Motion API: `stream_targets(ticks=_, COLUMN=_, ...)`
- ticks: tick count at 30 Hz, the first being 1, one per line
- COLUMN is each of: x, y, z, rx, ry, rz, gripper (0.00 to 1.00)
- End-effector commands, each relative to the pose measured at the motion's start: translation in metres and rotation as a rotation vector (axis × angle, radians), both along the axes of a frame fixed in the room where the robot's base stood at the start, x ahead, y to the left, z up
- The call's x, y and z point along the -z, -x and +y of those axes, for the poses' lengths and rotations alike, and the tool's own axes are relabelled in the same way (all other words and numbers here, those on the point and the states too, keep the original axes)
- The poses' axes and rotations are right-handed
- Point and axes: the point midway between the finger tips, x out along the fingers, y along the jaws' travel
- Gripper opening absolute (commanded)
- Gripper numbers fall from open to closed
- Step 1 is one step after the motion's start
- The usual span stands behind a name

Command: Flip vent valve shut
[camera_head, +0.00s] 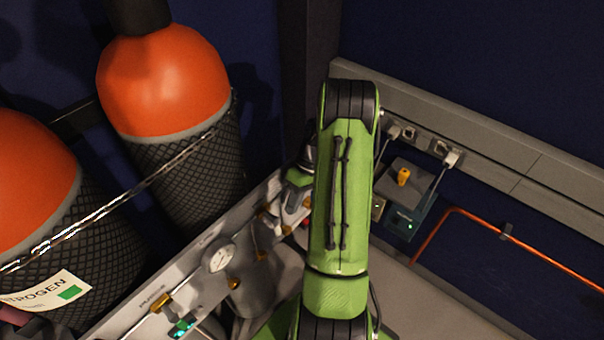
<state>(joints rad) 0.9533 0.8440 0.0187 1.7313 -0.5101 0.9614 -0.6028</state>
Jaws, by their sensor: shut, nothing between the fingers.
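A pale panel (195,262) runs diagonally along the lower left. It carries a round white gauge (219,257) and several brass fittings, one of them near the panel's lower end (161,303). I cannot tell which fitting is the vent valve, or how its handle stands. My green arm covers the middle of the view. My gripper (275,228) is partly visible left of the arm, close to the panel's upper right part. It is shut and looks empty. Its fingertips are small and dark, and I cannot tell if they touch a fitting.
Two orange-topped cylinders (165,85) stand at left behind a chain (130,195). A grey box with a yellow knob (403,177) sits right of my arm, below a grey wall rail (485,155). A copper pipe (535,250) runs at far right. Pale floor lies below.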

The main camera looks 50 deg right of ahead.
Motion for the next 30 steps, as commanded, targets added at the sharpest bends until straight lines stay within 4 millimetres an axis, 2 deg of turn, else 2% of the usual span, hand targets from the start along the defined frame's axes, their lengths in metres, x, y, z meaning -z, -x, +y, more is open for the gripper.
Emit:
stream_targets(ticks=1, x=-0.014, y=-0.001, z=-0.008, rx=0.002, ry=0.004, rz=-0.002, gripper=0.0)
stream_targets(ticks=6, x=-0.05, y=-0.001, z=-0.029, rx=0.002, ry=0.003, rz=-0.004, gripper=0.0)
stream_targets(ticks=12, x=-0.078, y=-0.001, z=-0.046, rx=0.002, ry=0.001, rz=-0.001, gripper=0.0)
stream_targets(ticks=16, x=-0.083, y=-0.001, z=-0.049, rx=0.001, ry=0.0, rz=0.001, gripper=0.0)
stream_targets(ticks=30, x=-0.082, y=-0.001, z=-0.049, rx=0.0, ry=0.0, rz=0.001, gripper=0.0)
